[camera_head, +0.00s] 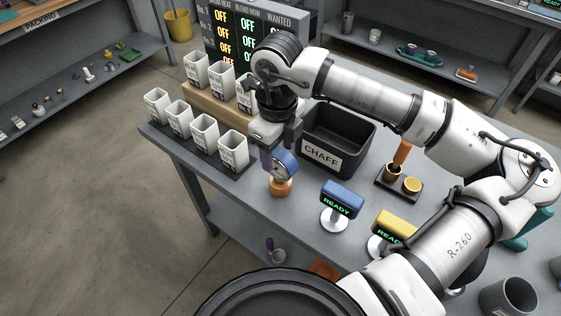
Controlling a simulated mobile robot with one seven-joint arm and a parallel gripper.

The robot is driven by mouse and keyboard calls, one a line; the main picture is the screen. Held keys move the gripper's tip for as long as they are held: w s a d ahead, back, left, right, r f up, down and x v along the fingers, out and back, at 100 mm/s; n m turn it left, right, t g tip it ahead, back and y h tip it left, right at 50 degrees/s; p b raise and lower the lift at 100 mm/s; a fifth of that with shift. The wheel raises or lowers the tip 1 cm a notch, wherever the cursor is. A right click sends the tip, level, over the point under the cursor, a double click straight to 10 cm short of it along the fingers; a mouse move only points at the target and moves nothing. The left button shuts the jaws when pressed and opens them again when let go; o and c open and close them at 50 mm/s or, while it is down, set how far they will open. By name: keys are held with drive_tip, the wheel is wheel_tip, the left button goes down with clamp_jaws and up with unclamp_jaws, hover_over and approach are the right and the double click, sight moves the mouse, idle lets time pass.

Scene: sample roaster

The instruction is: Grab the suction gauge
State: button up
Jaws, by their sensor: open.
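The suction gauge looks to be the round blue-rimmed dial (284,168) on an orange-brown base (281,187), upright on the grey table near its front edge. My gripper (277,152) points down right at the dial, with its dark fingers open around or just behind the dial's top. One finger shows at the dial's left. The other is partly hidden, so I cannot tell whether the fingers touch the gauge.
White labelled cups (205,133) stand in two rows to the left. The black CHAFF bin (350,132) is close behind right. A blue READY display (342,199) and a yellow one (395,224) stand to the right. Bare table (245,205) lies front left.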

sight(280, 165)
drive_tip(key=shift+d+f+p, duration=0.15)
drive_tip(key=shift+f+p, duration=0.4)
drive_tip(key=shift+f, duration=0.8)
drive_tip(key=shift+d+f+p, duration=0.1)
drive_tip(key=shift+f+p, duration=0.4)
drive_tip(key=shift+f, duration=0.85)
drive_tip(key=shift+c, duration=0.3)
drive_tip(key=c, duration=1.1)
drive_tip(key=shift+r, duration=0.1)
